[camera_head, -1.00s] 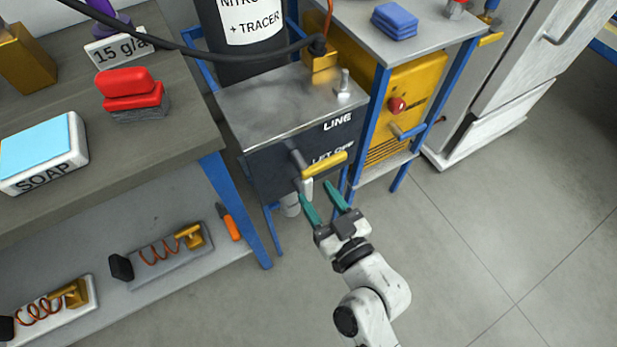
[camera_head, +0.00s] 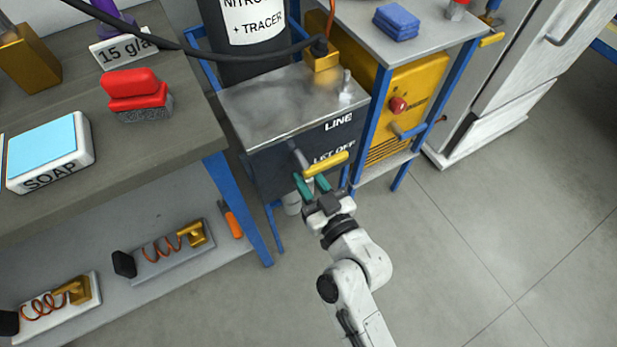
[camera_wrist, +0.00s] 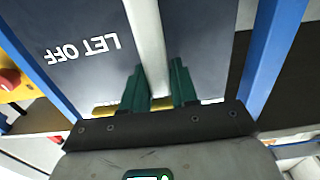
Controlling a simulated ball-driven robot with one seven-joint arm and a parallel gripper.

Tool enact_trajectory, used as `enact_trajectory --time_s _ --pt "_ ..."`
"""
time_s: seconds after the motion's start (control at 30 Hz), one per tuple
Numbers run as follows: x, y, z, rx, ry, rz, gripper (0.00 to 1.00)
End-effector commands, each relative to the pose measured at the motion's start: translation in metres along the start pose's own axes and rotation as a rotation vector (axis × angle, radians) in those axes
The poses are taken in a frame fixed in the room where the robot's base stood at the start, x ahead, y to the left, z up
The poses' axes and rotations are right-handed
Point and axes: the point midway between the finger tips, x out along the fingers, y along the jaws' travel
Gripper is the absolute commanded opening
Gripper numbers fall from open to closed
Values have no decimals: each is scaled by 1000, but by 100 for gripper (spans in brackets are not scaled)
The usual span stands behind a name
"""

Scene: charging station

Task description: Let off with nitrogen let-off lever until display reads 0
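The nitrogen let-off lever has a yellow handle (camera_head: 328,165) and a grey stem, on the front of the dark box (camera_head: 335,138) beside the LET OFF label. My gripper (camera_head: 309,177) is at the lever from below, its two teal fingers apart. In the wrist view my gripper (camera_wrist: 158,65) has its fingers on either side of a pale grey bar (camera_wrist: 150,45). The yellow handle (camera_wrist: 105,110) runs across behind the fingers there. I cannot tell whether either finger touches the lever. No readable display shows.
A black nitrogen cylinder (camera_head: 241,40) stands behind the box. A yellow unit (camera_head: 408,95) with a red knob stands to the right. A workbench (camera_head: 190,135) with a blue leg is on the left. The floor (camera_head: 460,250) to the right is clear.

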Motion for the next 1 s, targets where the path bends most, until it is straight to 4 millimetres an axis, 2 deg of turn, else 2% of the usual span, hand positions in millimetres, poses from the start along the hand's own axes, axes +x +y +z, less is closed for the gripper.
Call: enact_trajectory --time_s 0.03,0.23,0.73,1.0 --pt "0 0 0 0 0 0 18" --pt "0 0 0 0 0 0 0" --pt "0 2 1 19 -1 0 0" --pt "0 12 4 147 1 2 0"
